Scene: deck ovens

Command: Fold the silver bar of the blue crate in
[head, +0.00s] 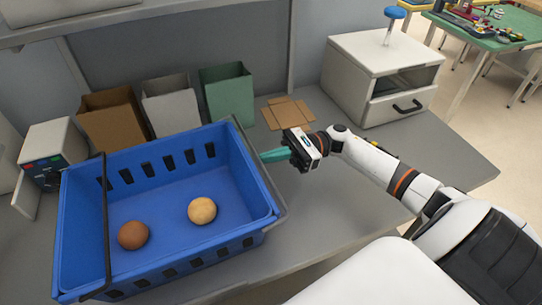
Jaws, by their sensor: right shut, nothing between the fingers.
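The blue crate (160,262) stands on the grey counter with its open top up. Its silver bar (262,172) runs along the right side, at or just outside the right rim. A second, dark bar (105,215) lies across the crate's left part, inside the left rim. My right gripper (264,156) is shut and empty. Its teal fingers point left, with their tips close to the silver bar on its outer side; I cannot tell whether they touch it. My left gripper is out of view.
A brown ball-shaped item (133,235) and a tan one (202,210) lie in the crate. Behind it stand brown (115,122), white (172,108) and green (228,92) open boxes. A flat cardboard piece (287,112) and a white drawer cabinet (380,75) are at the back right.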

